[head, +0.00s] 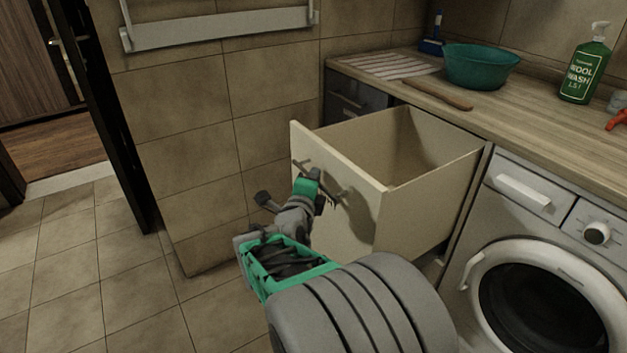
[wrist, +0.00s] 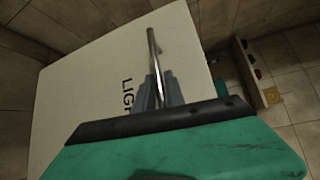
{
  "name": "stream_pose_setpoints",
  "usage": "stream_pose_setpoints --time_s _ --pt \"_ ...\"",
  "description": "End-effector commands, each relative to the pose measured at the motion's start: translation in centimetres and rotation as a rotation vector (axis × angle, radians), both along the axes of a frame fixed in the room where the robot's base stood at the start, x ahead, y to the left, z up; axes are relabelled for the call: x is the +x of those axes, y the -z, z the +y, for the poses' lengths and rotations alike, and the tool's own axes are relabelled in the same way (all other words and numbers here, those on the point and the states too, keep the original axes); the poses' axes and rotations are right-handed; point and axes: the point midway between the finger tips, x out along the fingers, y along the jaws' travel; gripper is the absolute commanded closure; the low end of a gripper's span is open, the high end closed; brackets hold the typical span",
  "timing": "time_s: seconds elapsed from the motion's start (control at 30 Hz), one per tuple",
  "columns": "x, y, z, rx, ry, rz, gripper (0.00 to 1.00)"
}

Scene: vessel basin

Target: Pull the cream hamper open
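The cream hamper (head: 345,207) is a deep drawer under the counter. It stands pulled well out, and its empty-looking inside shows from above. Its front also shows in the wrist view (wrist: 85,95), with dark lettering partly hidden by my gripper. A metal bar handle (head: 303,167) runs across the front; it also shows in the wrist view (wrist: 153,45). My gripper (head: 329,192) is at the handle, in front of the hamper. In the wrist view its grey fingers (wrist: 160,92) are closed around the bar.
A washing machine (head: 535,260) stands right of the hamper. The wooden counter (head: 500,112) above holds a teal bowl (head: 480,66), a wooden stick-like object (head: 436,94) and a green bottle (head: 586,70). Open tiled floor (head: 90,270) lies to the left, by a doorway.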

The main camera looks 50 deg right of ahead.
Motion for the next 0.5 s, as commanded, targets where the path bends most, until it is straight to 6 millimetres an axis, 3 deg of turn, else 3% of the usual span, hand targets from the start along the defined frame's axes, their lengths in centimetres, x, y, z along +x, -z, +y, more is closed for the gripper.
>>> stream_pose_setpoints --time_s 0.2,0.5 --pt "0.01 0.04 0.03 0.001 0.000 0.001 0.68" --pt "-0.18 -0.07 0.60 0.001 -0.004 0.000 0.68"
